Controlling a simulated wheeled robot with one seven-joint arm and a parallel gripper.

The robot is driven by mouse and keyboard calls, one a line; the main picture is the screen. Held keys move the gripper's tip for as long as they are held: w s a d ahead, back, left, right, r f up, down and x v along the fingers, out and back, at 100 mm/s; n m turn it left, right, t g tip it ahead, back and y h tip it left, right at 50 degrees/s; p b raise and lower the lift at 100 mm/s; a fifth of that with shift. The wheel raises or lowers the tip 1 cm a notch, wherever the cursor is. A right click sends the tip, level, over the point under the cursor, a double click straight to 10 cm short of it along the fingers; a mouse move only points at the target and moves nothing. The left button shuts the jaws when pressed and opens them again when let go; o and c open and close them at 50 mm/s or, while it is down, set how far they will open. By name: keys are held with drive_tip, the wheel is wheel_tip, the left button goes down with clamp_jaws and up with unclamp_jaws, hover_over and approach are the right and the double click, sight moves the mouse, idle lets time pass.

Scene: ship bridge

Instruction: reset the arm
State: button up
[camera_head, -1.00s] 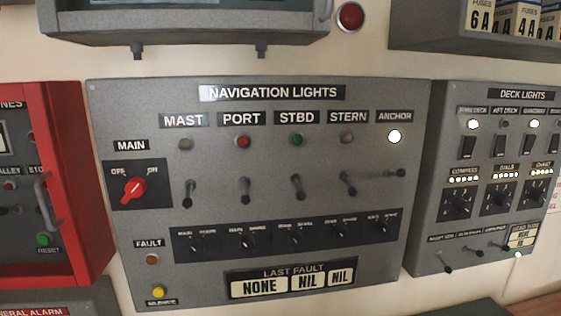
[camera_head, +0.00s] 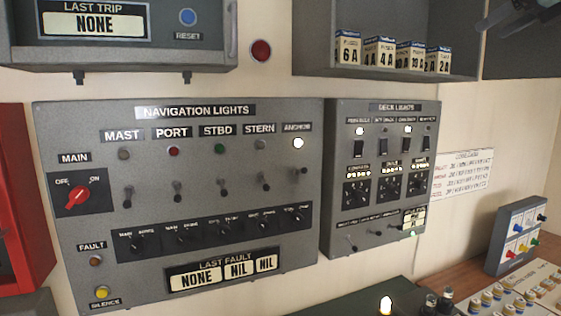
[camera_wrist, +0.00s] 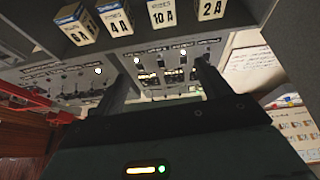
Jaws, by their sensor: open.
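My gripper (camera_wrist: 160,90) shows in the wrist view with its two dark fingers spread apart and nothing between them. Beyond the fingers is the deck lights panel (camera_wrist: 165,72), and the navigation lights panel (camera_wrist: 70,78) is to its left. In the head view a dark piece at the top right corner may be part of my arm; the gripper itself cannot be made out there. The navigation lights panel (camera_head: 215,245) has its red main knob (camera_head: 77,197) and a lit white anchor lamp (camera_head: 298,143).
The deck lights panel (camera_head: 380,150) is to the right. A shelf of fuse boxes (camera_head: 395,52) hangs above it. A red cabinet (camera_head: 22,210) is at the left. A desk at lower right carries a small coloured-switch box (camera_head: 518,238) and a board of several pegs (camera_head: 515,300).

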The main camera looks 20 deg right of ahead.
drive_tip(key=w+a+f+n+g+y+b, duration=0.25)
drive_tip(key=w+a+f+n, duration=0.3)
drive_tip(key=a+f, duration=0.4)
drive_tip(key=w+a+f+n+g+y+b, duration=0.1)
drive_tip(key=w+a+f+n+g+b, duration=0.2)
drive_tip(key=w+a+f, duration=0.65)
drive_tip(key=s+a+f+n+g+y+b, duration=0.1)
drive_tip(key=s+a+f+n+g+b, duration=0.1)
drive_tip(key=a+f+n, duration=0.6)
drive_tip(key=s+a+f+n+g+b, duration=0.1)
drive_tip(key=s+a+f+n+b, duration=0.15)
drive_tip(key=a+f, duration=0.65)
drive_tip(key=s+a+f+n+g+h+b, duration=0.1)
drive_tip(key=s+a+f+n, duration=0.3)
drive_tip(key=f, duration=0.2)
drive_tip(key=s+a+f+n+g+b, duration=0.1)
drive_tip(key=s+a+f+n, duration=0.25)
drive_tip(key=f, duration=0.25)
drive_tip(key=s+a+f+n+g+h+b, duration=0.1)
drive_tip(key=s+a+f+n+g+b, duration=0.1)
drive_tip(key=s+a+f+n, duration=0.35)
drive_tip(key=s+a+f+n+h+b, duration=0.1)
drive_tip(key=s+f+n+h+b, duration=0.1)
drive_tip(key=s+f+n, duration=0.9)
wheel_tip(320, 180, down, 3)
drive_tip(key=shift+s+a+g+b, duration=0.2)
drive_tip(key=shift+s+g+b, duration=0.15)
drive_tip(key=shift+s+b, duration=0.4)
